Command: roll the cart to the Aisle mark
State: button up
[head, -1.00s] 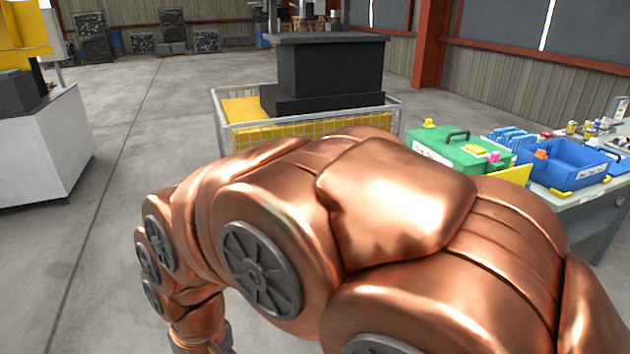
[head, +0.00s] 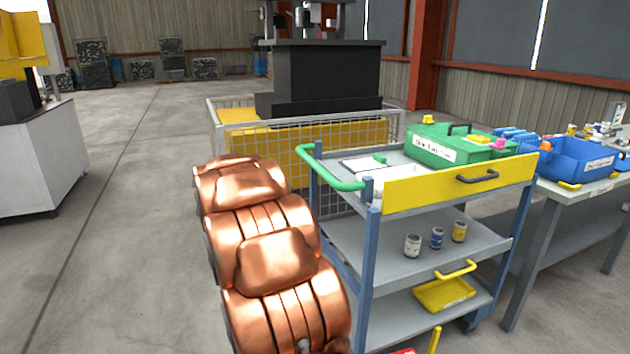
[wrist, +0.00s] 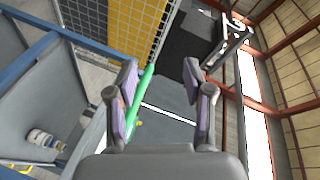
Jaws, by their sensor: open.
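The cart (head: 415,235) stands right of centre in the head view, with a blue frame, grey shelves and a yellow drawer front. Its green handle (head: 315,163) sticks out at its left end, just beyond my copper arm. In the wrist view the green handle (wrist: 147,80) runs between the fingers of my gripper (wrist: 160,78), close to the left finger. The fingers are spread apart and not closed on it. My gripper is hidden behind the arm in the head view. I see no mark labelled Aisle.
A green case (head: 440,152) lies on the cart's top; several small cans and a yellow tray (head: 445,293) are on its shelves. A wire-mesh fence (head: 240,142) surrounds a dark machine behind it. A workbench (head: 560,190) stands close right. The floor (head: 120,180) at left is open.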

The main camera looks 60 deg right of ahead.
aim_at(315, 166)
jog(key=s+d+f+m+g+h+b, duration=0.1)
jog(key=s+d+m+g+h+b, duration=0.25)
jog(key=d, duration=0.55)
jog(key=s+d+f+m+g+h, duration=0.2)
jog(key=s+d+m+g+h, duration=0.15)
jog(key=s+d+m, duration=0.35)
jog(key=shift+n+t, duration=0.4)
jog(key=shift+n, duration=0.45)
jog(key=shift+x, duration=3.95)
jog(key=shift+w, duration=0.1)
grip_shut()
